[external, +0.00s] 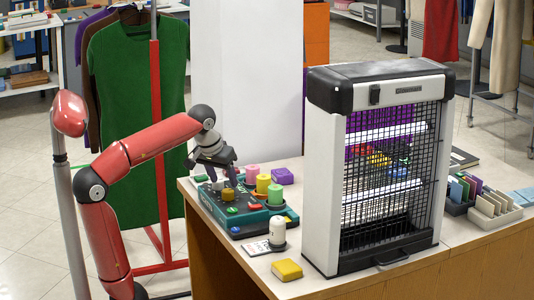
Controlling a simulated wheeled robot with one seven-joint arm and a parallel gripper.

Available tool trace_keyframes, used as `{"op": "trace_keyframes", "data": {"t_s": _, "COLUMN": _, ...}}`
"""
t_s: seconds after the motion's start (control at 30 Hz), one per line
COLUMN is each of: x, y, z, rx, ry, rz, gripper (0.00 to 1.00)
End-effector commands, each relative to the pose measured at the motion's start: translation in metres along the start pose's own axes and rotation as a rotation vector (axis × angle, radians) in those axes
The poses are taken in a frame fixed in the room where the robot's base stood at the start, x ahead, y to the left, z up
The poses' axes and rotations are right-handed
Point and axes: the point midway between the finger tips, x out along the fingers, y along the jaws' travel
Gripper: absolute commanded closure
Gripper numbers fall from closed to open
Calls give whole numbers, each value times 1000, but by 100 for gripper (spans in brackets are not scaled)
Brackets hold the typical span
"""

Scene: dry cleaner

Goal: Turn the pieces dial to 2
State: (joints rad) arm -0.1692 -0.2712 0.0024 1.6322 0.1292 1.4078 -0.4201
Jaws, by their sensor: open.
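A dark teal control box (264,219) lies on the near left part of the counter, with several small coloured knobs and buttons on its top. The pieces dial cannot be told apart for sure at this size, and no lettering or dial setting is readable. The gripper hides part of the box's back left.
Yellow (263,183), pink (252,171) and purple (282,176) pieces stand by the box. A white-topped cylinder (277,231) and yellow block (287,269) are in front. A tall caged appliance (376,165) stands right. Card trays (494,213) lie beyond it.

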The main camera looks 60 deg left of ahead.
Motion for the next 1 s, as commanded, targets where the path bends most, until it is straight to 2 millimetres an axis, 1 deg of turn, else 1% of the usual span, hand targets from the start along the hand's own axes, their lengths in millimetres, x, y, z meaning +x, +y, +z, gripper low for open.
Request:
{"op": "trace_keyframes", "data": {"t_s": 0.03, "x": 10, "y": 0, "z": 1, "rx": 0, "ry": -3, "rz": -1, "gripper": 47}}
{"op": "trace_keyframes", "data": {"t_s": 0.1, "x": 21, "y": 0, "z": 1, "rx": 0, "ry": -2, "rz": -1, "gripper": 47}}
{"op": "trace_keyframes", "data": {"t_s": 0.2, "x": 33, "y": 0, "z": 1, "rx": 0, "ry": -2, "rz": -1, "gripper": 47}}
{"op": "trace_keyframes", "data": {"t_s": 0.3, "x": 40, "y": 0, "z": 0, "rx": 0, "ry": -1, "rz": -1, "gripper": 47}}
{"op": "trace_keyframes", "data": {"t_s": 0.4, "x": 43, "y": 0, "z": 0, "rx": 0, "ry": -1, "rz": -1, "gripper": 47}}
{"op": "trace_keyframes", "data": {"t_s": 0.6, "x": 43, "y": 0, "z": 0, "rx": 0, "ry": 0, "rz": 0, "gripper": 47}}
{"op": "trace_keyframes", "data": {"t_s": 0.63, "x": 43, "y": 0, "z": 0, "rx": 0, "ry": 0, "rz": 0, "gripper": 49}}
{"op": "trace_keyframes", "data": {"t_s": 0.93, "x": 43, "y": 0, "z": 0, "rx": 0, "ry": 0, "rz": 0, "gripper": 88}}
{"op": "trace_keyframes", "data": {"t_s": 0.97, "x": 43, "y": 0, "z": 0, "rx": 0, "ry": 0, "rz": 0, "gripper": 92}}
{"op": "trace_keyframes", "data": {"t_s": 1.0, "x": 43, "y": 0, "z": 0, "rx": 0, "ry": 0, "rz": 0, "gripper": 92}}
